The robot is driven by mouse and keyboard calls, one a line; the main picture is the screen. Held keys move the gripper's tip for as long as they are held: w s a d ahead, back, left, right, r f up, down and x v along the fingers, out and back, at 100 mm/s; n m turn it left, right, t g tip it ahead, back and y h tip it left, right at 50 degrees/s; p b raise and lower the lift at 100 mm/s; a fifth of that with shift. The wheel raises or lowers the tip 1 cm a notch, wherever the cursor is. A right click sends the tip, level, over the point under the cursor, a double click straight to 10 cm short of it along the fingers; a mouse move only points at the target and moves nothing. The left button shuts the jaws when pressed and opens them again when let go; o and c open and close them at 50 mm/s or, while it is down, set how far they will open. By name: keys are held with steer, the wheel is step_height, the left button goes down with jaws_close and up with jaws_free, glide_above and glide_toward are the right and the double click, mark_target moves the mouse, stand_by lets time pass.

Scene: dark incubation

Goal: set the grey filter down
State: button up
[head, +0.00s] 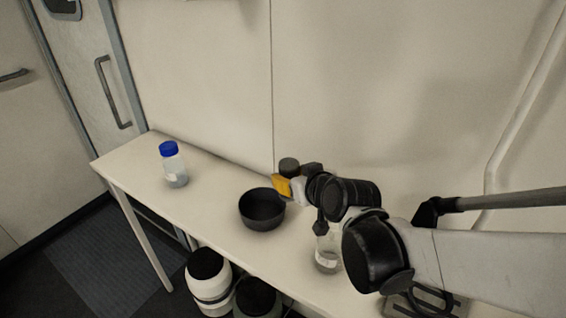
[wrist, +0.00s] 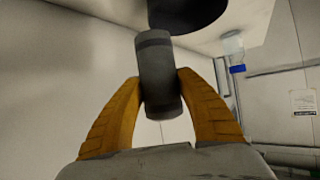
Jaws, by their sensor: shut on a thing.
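The grey filter (wrist: 160,75) is a short dark grey cylinder held between the two orange fingers of my gripper (wrist: 161,95) in the wrist view. In the head view the filter (head: 289,166) shows at the orange fingertip of my gripper (head: 284,181), behind and to the right of the black bowl. It appears held in the air near the back wall; its exact height over the bench is hard to tell. The bench (head: 215,205) is a long, pale, narrow table along the wall.
The black bowl (head: 262,210) stands on the bench. A clear bottle with a blue cap (head: 173,165) stands further left. A glass bottle (head: 327,255) is partly hidden by my arm. The bench between bowl and blue-capped bottle is clear.

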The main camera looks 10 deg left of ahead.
steer(key=shift+w+a+f+b, duration=0.1)
steer(key=shift+a+f+b, duration=1)
steer(key=shift+a+f, duration=0.9)
steer(key=shift+a+f+b, duration=1.1)
steer(key=shift+a+f, duration=0.55)
steer(key=shift+f, duration=0.55)
steer(key=shift+f, duration=0.2)
steer(key=o, duration=1.2)
steer(key=shift+c, duration=0.2)
steer(key=shift+o, duration=0.2)
steer(key=shift+r, duration=0.15)
steer(key=shift+d+r, duration=0.1)
steer(key=shift+r, duration=0.1)
steer(key=p+v, duration=0.4)
steer(key=v, duration=0.7)
steer(key=shift+s+d, duration=0.15)
steer(key=shift+s, duration=0.25)
